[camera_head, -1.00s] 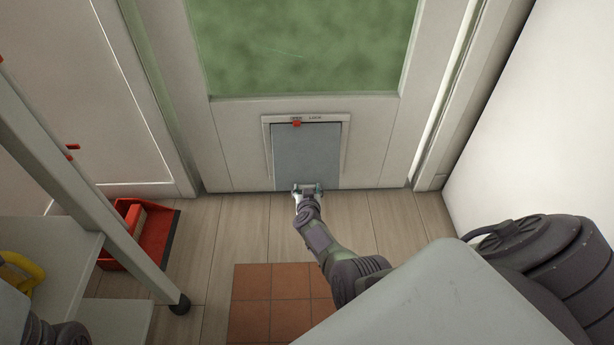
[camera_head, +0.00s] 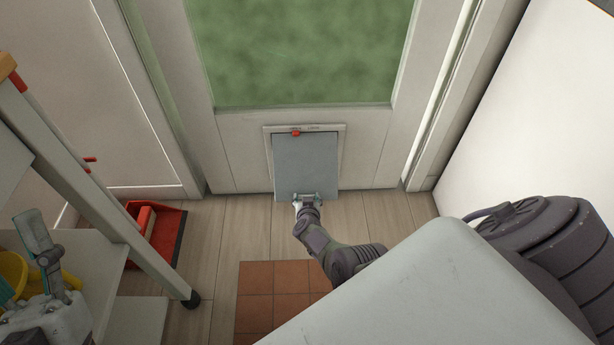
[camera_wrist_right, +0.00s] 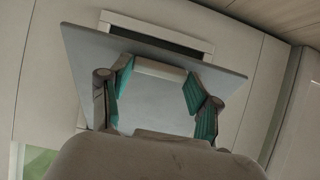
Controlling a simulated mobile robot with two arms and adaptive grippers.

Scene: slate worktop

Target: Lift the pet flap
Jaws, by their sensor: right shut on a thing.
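The grey pet flap (camera_head: 305,165) sits in a pale frame (camera_head: 342,150) low in the white door. Its lower edge stands out from the door, tilted toward me. In the right wrist view the flap panel (camera_wrist_right: 85,60) is swung away from its frame, with a dark gap (camera_wrist_right: 155,40) between them. My right gripper (camera_head: 308,198) is at the flap's lower edge, shut on it at a pale bar (camera_wrist_right: 160,68), between the teal finger pads. My left gripper (camera_head: 45,250) is at the far left, away from the flap; its opening is unclear.
A red slider (camera_head: 296,133) is at the frame's top. A wheeled trolley (camera_head: 130,225) stands at the left, with a red tray (camera_head: 168,238) on the floor behind it. A terracotta tile patch (camera_head: 262,290) lies on the floor.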

